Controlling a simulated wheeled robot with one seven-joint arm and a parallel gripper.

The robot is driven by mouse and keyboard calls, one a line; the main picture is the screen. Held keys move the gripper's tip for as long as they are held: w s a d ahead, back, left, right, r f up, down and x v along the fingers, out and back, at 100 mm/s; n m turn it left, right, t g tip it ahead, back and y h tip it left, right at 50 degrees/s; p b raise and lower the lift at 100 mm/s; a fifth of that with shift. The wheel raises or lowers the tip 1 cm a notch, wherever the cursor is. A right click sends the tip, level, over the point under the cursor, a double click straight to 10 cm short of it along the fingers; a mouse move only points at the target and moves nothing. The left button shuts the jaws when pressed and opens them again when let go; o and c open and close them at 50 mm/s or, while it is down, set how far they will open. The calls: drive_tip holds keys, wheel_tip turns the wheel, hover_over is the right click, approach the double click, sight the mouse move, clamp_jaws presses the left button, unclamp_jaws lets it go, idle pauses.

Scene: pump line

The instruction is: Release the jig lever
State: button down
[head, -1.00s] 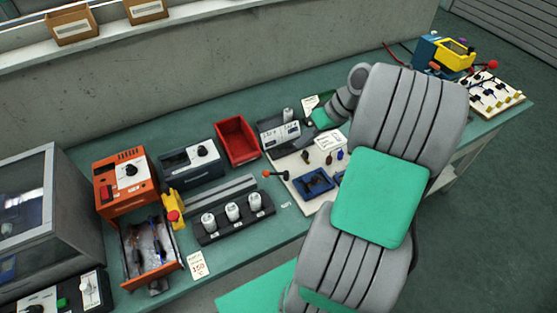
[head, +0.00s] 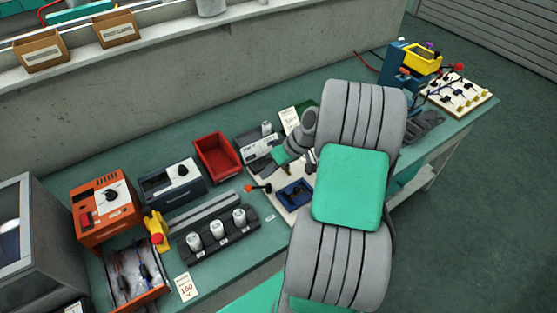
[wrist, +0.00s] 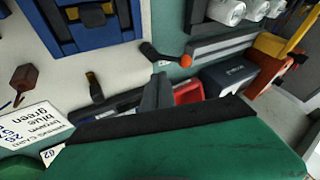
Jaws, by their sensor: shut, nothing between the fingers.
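The jig lever (head: 259,188) is a short black arm with an orange-red knob at its left end, on the left side of the pale jig board. It also shows in the wrist view (wrist: 166,55). The blue jig (head: 294,193) sits beside it on the board, and a blue clamp-like body shows at the top of the wrist view (wrist: 95,30). My gripper (head: 279,157) is over the back of the board, behind the lever and apart from it. In the wrist view my gripper's grey fingers (wrist: 157,92) are together and empty. My arm hides the board's right side.
A red bin (head: 218,157) and a dark blue unit (head: 173,186) stand left of the board. A rack with white cylinders (head: 217,237) lies in front. A grey instrument (head: 258,147) stands behind the board. A yellow-and-blue machine (head: 420,58) is at the far right.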

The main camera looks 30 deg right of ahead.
drive_tip(key=a, duration=0.2)
drive_tip(key=shift+s+a+p, duration=0.15)
drive_tip(key=shift+a+p, duration=0.15)
drive_tip(key=shift+a, duration=0.1)
drive_tip(key=shift+a+f, duration=0.15)
drive_tip(key=shift+a, duration=0.15)
